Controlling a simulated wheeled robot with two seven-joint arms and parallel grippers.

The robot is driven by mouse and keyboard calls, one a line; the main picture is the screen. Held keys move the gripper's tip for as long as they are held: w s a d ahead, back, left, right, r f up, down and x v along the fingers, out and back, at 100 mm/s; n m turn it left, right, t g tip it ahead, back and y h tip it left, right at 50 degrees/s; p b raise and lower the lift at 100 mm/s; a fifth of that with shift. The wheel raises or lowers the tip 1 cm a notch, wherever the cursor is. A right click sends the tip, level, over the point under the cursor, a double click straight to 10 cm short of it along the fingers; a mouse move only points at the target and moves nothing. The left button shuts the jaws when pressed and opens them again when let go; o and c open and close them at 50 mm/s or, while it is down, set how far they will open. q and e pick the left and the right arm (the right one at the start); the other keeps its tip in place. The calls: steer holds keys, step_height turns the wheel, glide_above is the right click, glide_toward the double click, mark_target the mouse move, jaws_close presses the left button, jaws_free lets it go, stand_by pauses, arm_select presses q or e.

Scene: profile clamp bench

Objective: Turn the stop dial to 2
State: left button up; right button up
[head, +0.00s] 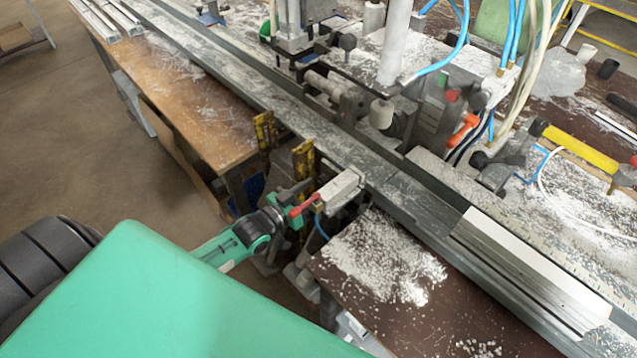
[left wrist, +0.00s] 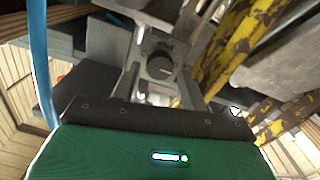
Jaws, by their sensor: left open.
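The stop dial (left wrist: 160,67) is a round dark knob with a pale mark on a grey plate. It shows in the left wrist view just ahead of my left gripper. The scale around it is too small to read. My left gripper (head: 290,195) is open in the head view, close to the grey clamp block (head: 342,189) with the red lever (head: 303,206). In the left wrist view its two grey fingers stand on either side of the dial, apparently empty. I cannot tell whether they touch it. I cannot make out the dial in the head view.
Yellow, worn posts (head: 304,160) stand just behind my gripper. A long metal rail (head: 400,190) crosses the bench, with a bright profile (head: 530,270) on it. A blue hose (left wrist: 40,60) passes at the left of the wrist view. Shavings cover the brown bench top (head: 385,258).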

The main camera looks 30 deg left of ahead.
arm_select(q)
steer(key=shift+x, duration=1.2)
arm_select(e)
steer(key=shift+r, duration=0.2)
steer(key=shift+a, duration=0.15)
arm_select(q)
steer(key=c, duration=0.7)
arm_select(e)
steer(key=shift+a, duration=0.2)
